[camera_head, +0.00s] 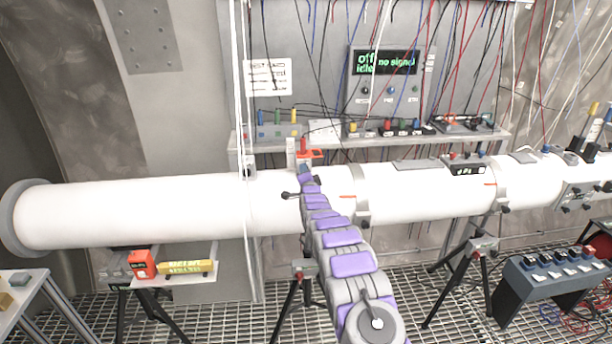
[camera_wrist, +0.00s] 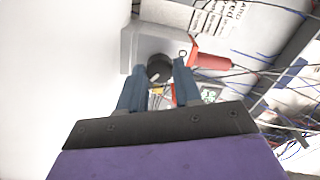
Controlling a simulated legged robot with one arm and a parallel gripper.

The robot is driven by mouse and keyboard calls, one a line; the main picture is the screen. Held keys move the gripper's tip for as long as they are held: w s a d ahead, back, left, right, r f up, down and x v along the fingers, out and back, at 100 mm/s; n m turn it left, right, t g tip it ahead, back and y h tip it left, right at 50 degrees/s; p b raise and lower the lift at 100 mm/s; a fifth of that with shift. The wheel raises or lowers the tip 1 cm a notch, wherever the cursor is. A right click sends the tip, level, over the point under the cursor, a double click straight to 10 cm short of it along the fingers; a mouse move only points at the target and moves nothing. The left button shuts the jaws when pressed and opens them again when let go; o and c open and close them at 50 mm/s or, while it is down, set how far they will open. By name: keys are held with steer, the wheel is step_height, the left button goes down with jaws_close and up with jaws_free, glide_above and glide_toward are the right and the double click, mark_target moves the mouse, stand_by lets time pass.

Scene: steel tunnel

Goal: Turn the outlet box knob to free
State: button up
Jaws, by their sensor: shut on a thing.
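The outlet box (camera_wrist: 135,42) is a light grey block at the top middle of the wrist view, with a red cylindrical part (camera_wrist: 212,62) on its right. Its round black knob (camera_wrist: 159,66) faces me. My gripper (camera_wrist: 159,72) has one dark blue finger on each side of the knob and is shut on it. In the head view my purple and grey arm reaches forward to the white pipe, and my gripper (camera_head: 305,170) is at the pipe's top, just below a red part (camera_head: 309,154). The knob is hidden there, and its pointer direction is unclear.
The long white pipe (camera_head: 150,210) runs across in front of me. A tripod (camera_head: 468,285) and dark console (camera_head: 550,285) stand to the right.

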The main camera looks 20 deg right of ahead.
steer(key=n, duration=0.2)
steer(key=f+n, duration=0.1)
steer(key=shift+a+n+b, duration=0.2)
steer(key=shift+n+b, duration=0.1)
steer(key=shift+n, duration=0.1)
steer(key=n, duration=0.4)
steer(key=shift+b, duration=0.3)
steer(key=n, duration=0.7)
steer(key=shift+d+n, duration=0.1)
steer(key=shift+n, duration=0.2)
steer(key=n, duration=0.5)
steer(key=shift+r+n+p, duration=0.1)
steer(key=shift+n+p, duration=0.55)
steer(key=shift+n, duration=1.45)
